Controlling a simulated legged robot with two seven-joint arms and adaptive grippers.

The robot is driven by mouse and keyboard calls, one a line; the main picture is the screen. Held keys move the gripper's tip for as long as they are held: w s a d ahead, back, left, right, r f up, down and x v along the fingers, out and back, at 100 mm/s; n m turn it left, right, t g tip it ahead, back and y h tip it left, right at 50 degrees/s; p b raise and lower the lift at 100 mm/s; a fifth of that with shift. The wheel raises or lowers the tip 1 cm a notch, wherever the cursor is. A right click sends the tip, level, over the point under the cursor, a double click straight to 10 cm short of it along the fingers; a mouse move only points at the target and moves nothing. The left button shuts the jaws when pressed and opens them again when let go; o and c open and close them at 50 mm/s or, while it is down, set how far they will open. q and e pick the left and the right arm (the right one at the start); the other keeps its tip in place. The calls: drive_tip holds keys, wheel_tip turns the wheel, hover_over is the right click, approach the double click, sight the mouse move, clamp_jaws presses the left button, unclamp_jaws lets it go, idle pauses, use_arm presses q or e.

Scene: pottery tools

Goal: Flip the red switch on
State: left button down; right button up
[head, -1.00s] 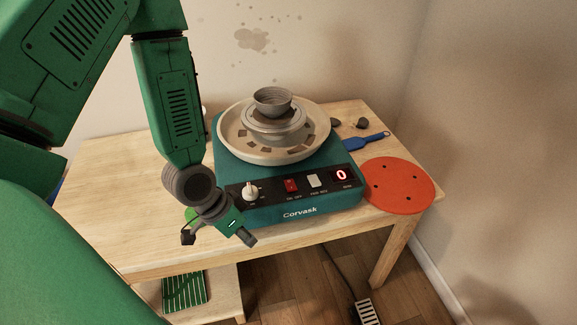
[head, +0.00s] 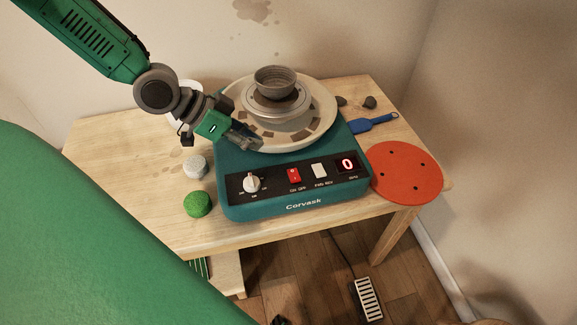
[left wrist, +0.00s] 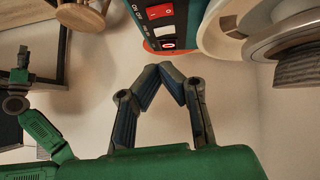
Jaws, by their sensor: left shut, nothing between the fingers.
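The red switch (head: 294,175) is on the black front panel of the teal pottery wheel (head: 240,165), between a white knob (head: 251,183) and a white switch (head: 319,170). The red switch also shows at the top of the left wrist view (left wrist: 158,12). The display (head: 347,163) is lit and reads 0. My left gripper (head: 256,145) is shut and empty, above the left front edge of the wheel's basin, up and left of the red switch. In the left wrist view its fingertips (left wrist: 172,70) meet. Part of my right arm shows there too, its fingers unclear.
A grey bowl (head: 275,80) sits on the wheel head. A green sponge (head: 198,204) and a pale round piece (head: 195,166) lie left of the wheel. A red disc (head: 406,173) and a blue tool (head: 372,123) lie right. A pedal (head: 368,299) is on the floor.

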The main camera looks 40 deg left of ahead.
use_arm(q)
drive_tip(key=b, duration=0.4)
hover_over(298, 178)
drive_tip(key=s+a, duration=0.1)
drive_tip(key=a, duration=0.1)
wheel_tip(298, 178, down, 7)
drive_tip(key=shift+d+r, duration=0.15)
drive_tip(key=shift+r, duration=0.05)
wheel_tip(298, 178, down, 4)
drive_tip(key=shift+d+f, duration=0.1)
drive_tip(key=shift+d, duration=0.1)
drive_tip(key=shift+d, duration=0.15)
drive_tip(key=shift+s+f, duration=0.1)
drive_tip(key=shift+f, duration=0.05)
drive_tip(key=shift+a, duration=0.2)
